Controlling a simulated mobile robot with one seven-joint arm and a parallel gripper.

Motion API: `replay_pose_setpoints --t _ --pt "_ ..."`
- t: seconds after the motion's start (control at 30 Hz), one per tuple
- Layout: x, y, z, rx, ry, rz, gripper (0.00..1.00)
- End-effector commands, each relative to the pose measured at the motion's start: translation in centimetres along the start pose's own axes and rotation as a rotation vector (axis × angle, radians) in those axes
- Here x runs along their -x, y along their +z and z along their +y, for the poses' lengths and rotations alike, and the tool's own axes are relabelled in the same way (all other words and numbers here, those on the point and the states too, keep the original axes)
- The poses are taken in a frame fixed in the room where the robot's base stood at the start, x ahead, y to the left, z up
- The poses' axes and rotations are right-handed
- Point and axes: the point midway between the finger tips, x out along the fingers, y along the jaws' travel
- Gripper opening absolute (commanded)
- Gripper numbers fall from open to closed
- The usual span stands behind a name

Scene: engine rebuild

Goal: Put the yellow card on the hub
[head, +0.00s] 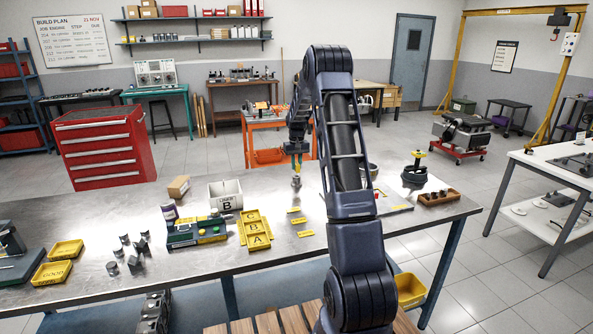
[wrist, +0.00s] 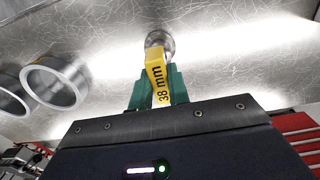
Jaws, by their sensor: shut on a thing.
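My gripper (head: 297,153) is over the far part of the steel bench in the head view. In the wrist view its green fingers (wrist: 158,86) are shut on a yellow card (wrist: 156,70) marked "38 mm". A small round metal piece (head: 297,182) stands on the bench just below the gripper; a round metal end (wrist: 159,40) also shows beyond the card tip in the wrist view. This may be the hub, but I cannot tell for sure. I cannot tell whether the card touches it.
Several yellow labels (head: 299,221) lie on the bench near the metal piece. A yellow tray (head: 257,243), a white bin marked B (head: 226,195) and a wooden block (head: 439,197) are nearby. Two metal rings (wrist: 54,80) stand left in the wrist view.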

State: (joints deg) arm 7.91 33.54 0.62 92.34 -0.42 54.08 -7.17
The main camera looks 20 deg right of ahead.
Motion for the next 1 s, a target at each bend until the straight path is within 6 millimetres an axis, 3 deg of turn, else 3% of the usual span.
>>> replay_pose_setpoints --t 0.2,0.57,0.6,0.7,1.0 --pt "-2.7 0.0 0.0 0.0 0.0 -0.001 0.0" --pt "-3.0 0.0 0.0 0.0 0.0 -0.001 0.0" --pt "-3.0 0.0 0.0 0.0 0.0 -0.001 0.19" --pt "-3.0 0.0 0.0 0.0 0.0 -0.001 0.39" --pt "-2.9 0.0 0.0 0.0 0.0 0.0 0.39"
